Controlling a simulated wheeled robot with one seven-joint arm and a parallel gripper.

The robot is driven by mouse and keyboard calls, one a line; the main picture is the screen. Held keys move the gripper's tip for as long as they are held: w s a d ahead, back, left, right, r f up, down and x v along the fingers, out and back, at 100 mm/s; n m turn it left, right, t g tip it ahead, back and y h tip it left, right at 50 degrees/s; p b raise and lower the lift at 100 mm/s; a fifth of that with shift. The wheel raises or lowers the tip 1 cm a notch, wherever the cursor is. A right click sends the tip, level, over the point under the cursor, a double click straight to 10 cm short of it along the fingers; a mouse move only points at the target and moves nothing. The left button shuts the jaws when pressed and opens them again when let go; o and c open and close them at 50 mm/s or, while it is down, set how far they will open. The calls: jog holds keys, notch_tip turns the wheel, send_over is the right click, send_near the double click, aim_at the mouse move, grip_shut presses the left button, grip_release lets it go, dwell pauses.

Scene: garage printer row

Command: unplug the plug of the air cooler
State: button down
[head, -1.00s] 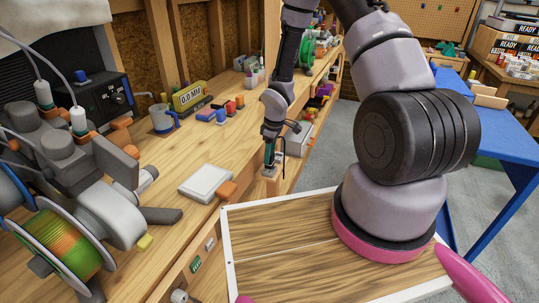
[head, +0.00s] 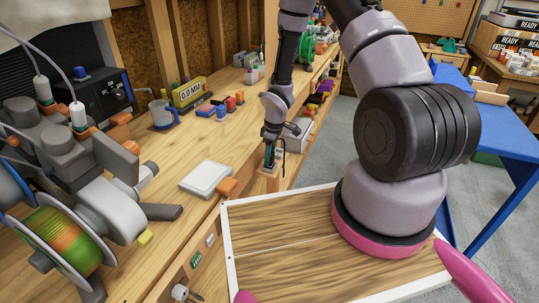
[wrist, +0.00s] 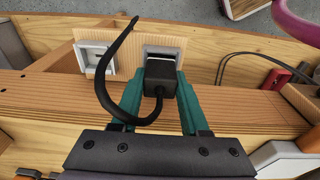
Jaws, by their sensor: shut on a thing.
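My gripper (wrist: 158,100) has teal fingers and is shut on a black plug (wrist: 159,76), one finger on each side of it. A black cord leaves the plug and curves up to the left. The plug is right in front of a pale socket (wrist: 177,51) on a wooden upright; I cannot tell whether its prongs are inside. In the head view my gripper (head: 269,158) points down at the bench's front edge, and the plug is too small to make out. I cannot pick out the air cooler.
A second pale socket (wrist: 93,56) is left of the first. On the bench (head: 165,190) are a white box (head: 206,178), an orange block (head: 228,187) and a printer with a filament spool (head: 55,240). A blue table (head: 500,125) stands at the right; grey floor lies between.

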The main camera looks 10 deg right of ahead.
aim_at(273, 155)
jog(key=shift+c, duration=1.7)
grip_release()
jog(key=r, duration=0.7)
jog(key=d+r, duration=0.1)
jog(key=r, duration=0.2)
jog(key=shift+s+r, duration=0.35)
jog(key=shift+s, duration=0.05)
